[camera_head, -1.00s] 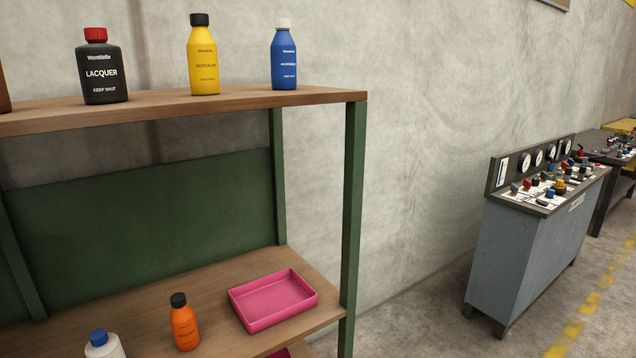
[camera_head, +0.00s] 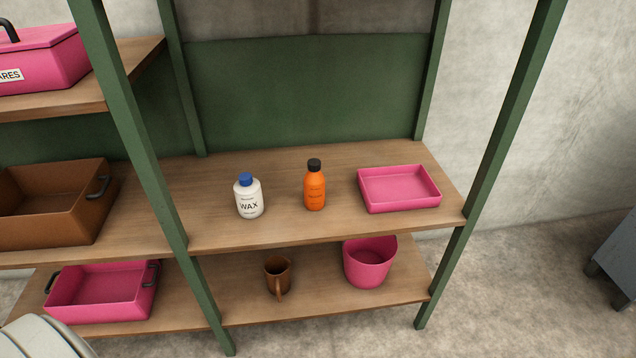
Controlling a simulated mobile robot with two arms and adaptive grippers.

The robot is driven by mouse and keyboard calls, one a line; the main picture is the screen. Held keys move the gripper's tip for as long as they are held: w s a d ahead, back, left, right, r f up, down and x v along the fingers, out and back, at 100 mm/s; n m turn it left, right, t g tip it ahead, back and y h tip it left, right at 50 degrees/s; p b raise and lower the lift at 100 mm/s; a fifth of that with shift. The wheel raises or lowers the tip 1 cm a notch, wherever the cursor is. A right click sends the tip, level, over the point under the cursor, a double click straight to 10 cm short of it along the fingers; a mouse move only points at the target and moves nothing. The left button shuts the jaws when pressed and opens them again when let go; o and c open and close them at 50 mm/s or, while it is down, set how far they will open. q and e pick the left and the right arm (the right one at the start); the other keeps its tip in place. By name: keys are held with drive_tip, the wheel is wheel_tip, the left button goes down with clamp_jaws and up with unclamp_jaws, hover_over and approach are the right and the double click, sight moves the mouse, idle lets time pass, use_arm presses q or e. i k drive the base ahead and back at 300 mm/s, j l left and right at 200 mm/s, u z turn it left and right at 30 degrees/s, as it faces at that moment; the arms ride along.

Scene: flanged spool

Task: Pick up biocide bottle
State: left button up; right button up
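An orange bottle (camera_head: 315,187) with a black cap stands upright on the middle shelf; its small label is too blurred to read. A white bottle (camera_head: 248,197) with a blue cap, labelled WAX, stands to its left. I cannot tell which bottle is the biocide bottle. Neither of my grippers is in view.
A shallow pink tray (camera_head: 399,205) sits right of the orange bottle. Below are a brown mug (camera_head: 278,277) and a pink bucket (camera_head: 368,264). Green posts (camera_head: 500,150) frame the shelf. At left are a brown bin (camera_head: 40,228), pink bin (camera_head: 100,297) and lidded pink box (camera_head: 45,55).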

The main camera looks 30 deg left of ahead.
sight(314, 182)
drive_tip(key=i+l, duration=0.1)
drive_tip(key=i, duration=0.75)
